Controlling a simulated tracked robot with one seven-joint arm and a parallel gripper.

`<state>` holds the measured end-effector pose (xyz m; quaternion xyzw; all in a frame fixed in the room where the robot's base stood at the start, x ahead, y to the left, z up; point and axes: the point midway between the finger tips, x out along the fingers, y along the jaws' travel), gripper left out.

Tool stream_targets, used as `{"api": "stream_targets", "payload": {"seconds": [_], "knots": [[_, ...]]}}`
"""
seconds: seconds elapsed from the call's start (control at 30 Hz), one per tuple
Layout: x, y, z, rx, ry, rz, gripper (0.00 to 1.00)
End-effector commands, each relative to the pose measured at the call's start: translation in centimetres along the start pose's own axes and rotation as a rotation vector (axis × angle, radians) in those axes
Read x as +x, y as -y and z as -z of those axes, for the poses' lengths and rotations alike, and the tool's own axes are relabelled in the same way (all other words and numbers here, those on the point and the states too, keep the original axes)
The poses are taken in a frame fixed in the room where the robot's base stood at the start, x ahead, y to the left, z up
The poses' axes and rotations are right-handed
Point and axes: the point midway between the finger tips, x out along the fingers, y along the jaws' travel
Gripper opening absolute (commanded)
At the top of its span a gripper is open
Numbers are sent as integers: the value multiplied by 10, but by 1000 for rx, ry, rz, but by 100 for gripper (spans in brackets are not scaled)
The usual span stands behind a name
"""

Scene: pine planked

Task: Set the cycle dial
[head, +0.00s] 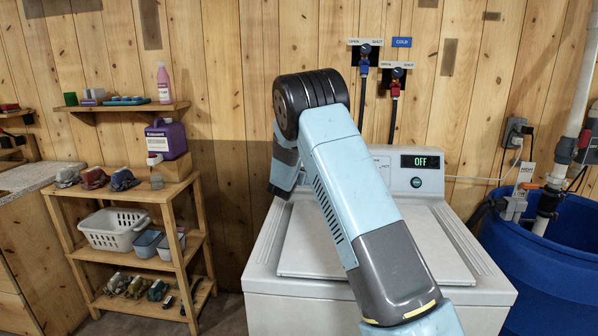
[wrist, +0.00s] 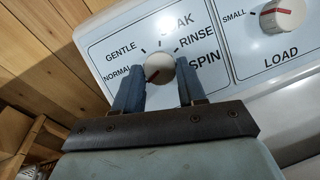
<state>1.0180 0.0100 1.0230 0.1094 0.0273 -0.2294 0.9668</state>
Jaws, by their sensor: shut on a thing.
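The cycle dial (wrist: 161,69) is a round white knob with a red pointer mark on the washer's sloped panel, in the wrist view. The labels around it read GENTLE, SOAK, RINSE, SPIN and NORMAL, with SOAK partly cut off by the frame. The red mark points to the lower left, nearest NORMAL. My gripper (wrist: 158,88) has its two dark fingers on either side of the dial and is shut on it. In the head view the washer (head: 300,282) stands in the middle, and my arm hides the dial and my gripper.
A LOAD knob (wrist: 283,14) sits right of the dial. The washer display (head: 420,161) reads OFF. Two water valves (head: 397,73) are on the wall above. A wooden shelf (head: 150,195) stands left, a blue barrel (head: 555,270) right.

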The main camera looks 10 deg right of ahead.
Motion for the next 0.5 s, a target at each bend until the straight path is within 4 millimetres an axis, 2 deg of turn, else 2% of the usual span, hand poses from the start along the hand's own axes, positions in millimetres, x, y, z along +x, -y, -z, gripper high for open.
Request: {"api": "stream_targets", "payload": {"seconds": [0.03, 0.5], "knots": [[0, 5, 5, -20, -8, 0, 10], [1, 5, 4, -70, -3, -21, 10]]}}
